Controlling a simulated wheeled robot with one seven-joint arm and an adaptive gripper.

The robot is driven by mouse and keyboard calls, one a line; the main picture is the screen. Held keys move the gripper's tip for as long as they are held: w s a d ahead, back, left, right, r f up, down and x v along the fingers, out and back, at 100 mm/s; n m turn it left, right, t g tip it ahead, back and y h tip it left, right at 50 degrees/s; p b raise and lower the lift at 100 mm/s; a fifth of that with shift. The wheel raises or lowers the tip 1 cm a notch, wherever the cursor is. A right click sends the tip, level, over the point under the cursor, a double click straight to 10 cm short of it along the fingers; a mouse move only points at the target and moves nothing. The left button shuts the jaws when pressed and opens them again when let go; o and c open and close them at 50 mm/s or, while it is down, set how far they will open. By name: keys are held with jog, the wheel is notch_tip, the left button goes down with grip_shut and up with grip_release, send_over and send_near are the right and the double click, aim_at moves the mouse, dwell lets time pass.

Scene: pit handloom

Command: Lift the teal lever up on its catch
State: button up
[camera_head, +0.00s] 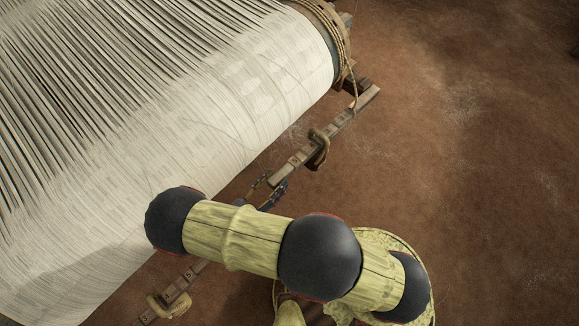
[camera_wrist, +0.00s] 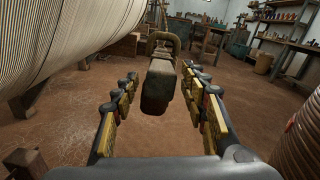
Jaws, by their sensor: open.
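My gripper (camera_wrist: 161,76) is open in the wrist view, with one jaw on each side of the near end of a brown wooden bar (camera_wrist: 157,90). A gap shows between the bar and each jaw. In the head view this bar (camera_head: 347,116) runs from the upper right down to my gripper (camera_head: 268,190), with a rope loop (camera_head: 320,150) around it. I see no lever that is clearly teal. My arm hides the middle of the head view, and the catch cannot be made out.
A second length of bar (camera_head: 185,283) lies at lower left. A ribbed round object (camera_wrist: 303,140) stands at right in the wrist view. Brown floor (camera_head: 480,160) is free at right.

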aim_at(290, 165)
jog(key=b+x, duration=0.1)
jog(key=x, duration=0.6)
jog(key=shift+w+d+b, duration=0.2)
jog(key=shift+w+b, duration=0.05)
jog(key=shift+b, duration=0.15)
jog(key=c, duration=1.1)
jog(key=shift+a, duration=0.1)
grip_shut()
